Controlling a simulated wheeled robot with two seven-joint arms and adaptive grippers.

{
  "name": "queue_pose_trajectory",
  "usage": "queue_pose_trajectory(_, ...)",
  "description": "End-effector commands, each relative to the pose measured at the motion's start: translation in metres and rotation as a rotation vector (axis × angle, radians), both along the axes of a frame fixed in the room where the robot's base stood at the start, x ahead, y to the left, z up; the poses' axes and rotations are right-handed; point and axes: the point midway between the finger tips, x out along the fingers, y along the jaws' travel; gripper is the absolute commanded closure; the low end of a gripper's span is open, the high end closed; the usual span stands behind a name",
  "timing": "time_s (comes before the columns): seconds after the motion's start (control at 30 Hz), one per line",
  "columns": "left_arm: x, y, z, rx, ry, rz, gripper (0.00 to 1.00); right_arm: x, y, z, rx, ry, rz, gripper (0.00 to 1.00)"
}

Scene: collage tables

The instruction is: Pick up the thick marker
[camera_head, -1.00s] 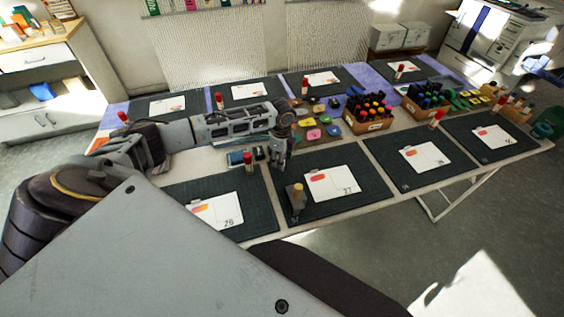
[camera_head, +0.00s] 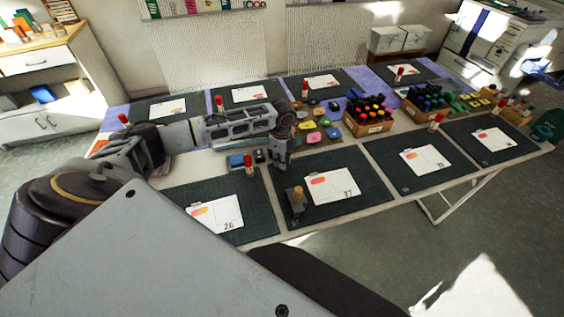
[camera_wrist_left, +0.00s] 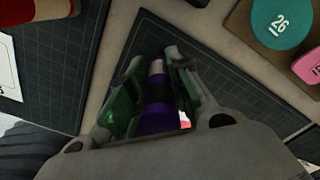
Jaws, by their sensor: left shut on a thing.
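My left gripper (camera_head: 279,163) is over the near table, at the back left edge of the mat with card 27. In the left wrist view its fingers (camera_wrist_left: 157,72) are shut on a thick marker (camera_wrist_left: 158,117) with a purple body and a paler tip end, lying lengthwise between them. The fingers and palm hide part of it. In the head view the gripper hides the marker, so I cannot tell whether it touches the table. My right gripper is not in view.
A wooden-handled block (camera_head: 297,198) stands on the near mat (camera_head: 350,197). A red-capped stick (camera_head: 248,165) stands left of the gripper. Behind are coloured pads (camera_head: 313,137) and a wooden box (camera_head: 367,129) full of markers. More mats with cards fill the table.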

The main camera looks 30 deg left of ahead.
Motion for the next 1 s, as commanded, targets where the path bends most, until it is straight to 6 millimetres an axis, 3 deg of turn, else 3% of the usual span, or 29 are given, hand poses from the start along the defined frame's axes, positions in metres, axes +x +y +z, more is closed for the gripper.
queue_pose_trajectory(0.6,0.001,0.0,0.081,0.0,-0.003,0.001,0.89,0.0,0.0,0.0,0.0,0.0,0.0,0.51)
queue_pose_trajectory(1.0,0.0,0.0,0.093,0.0,0.0,0.0,0.89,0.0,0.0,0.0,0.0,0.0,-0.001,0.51)
